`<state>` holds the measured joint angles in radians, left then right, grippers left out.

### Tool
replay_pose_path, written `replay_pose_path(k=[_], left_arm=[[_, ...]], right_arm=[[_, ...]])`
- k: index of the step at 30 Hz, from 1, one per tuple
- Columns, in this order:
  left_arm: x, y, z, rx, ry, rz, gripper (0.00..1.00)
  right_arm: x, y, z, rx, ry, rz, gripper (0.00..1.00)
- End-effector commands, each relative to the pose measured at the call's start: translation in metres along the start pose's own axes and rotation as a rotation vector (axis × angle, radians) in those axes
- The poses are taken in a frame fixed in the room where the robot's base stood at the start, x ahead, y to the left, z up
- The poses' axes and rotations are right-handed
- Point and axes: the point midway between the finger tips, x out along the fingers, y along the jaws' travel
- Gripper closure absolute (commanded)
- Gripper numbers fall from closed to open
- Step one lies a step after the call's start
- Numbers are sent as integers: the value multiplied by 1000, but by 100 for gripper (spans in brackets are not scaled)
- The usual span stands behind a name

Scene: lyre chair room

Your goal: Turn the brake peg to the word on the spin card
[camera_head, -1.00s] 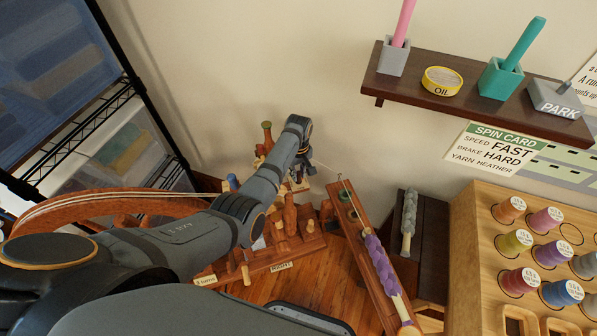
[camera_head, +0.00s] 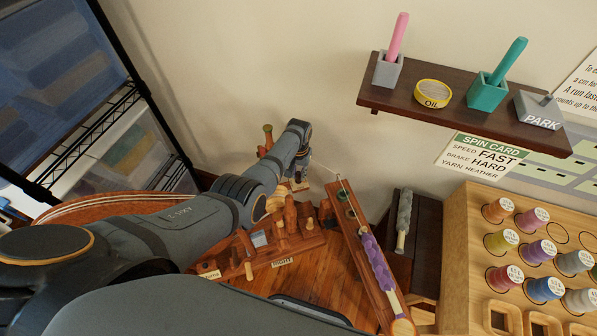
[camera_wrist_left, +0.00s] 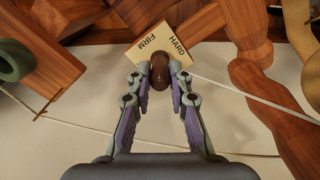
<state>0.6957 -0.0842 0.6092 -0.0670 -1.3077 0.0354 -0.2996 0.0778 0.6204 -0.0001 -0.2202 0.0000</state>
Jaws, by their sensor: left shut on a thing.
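The brake peg (camera_wrist_left: 160,72) is a dark brown knob in the left wrist view. It stands at a cream dial plate (camera_wrist_left: 158,46) whose visible words are FIRM and HARD. My left gripper (camera_wrist_left: 160,76) is shut on the knob, one finger on each side. In the head view my left gripper (camera_head: 301,172) is down at the spinning wheel's wooden parts, and the peg is hidden there. The spin card (camera_head: 483,158) on the wall reads SPEED FAST, BRAKE HARD, YARN HEATHER. Which word the peg points to cannot be told. My right gripper is out of view.
A white cord (camera_wrist_left: 240,102) runs close by the fingers. A dark wall shelf (camera_head: 450,112) holds pots and an oil tin. A rack of thread spools (camera_head: 538,252) stands at right. A purple-wound wooden bar (camera_head: 377,262) stands right of the wheel's base.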

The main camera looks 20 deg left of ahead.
Motion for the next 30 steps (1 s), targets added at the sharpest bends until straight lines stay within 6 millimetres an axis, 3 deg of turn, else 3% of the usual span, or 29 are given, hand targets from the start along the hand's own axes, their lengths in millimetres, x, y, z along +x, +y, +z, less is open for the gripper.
replay_pose_path(k=[9,26,27,30], left_arm=[[0,0,0,116,1,0,100],[0,0,0,140,1,0,100],[0,0,0,140,1,0,75],[0,0,0,140,1,0,62]], right_arm=[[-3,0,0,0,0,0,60],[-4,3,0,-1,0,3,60],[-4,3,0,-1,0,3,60],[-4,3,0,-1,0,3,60]])
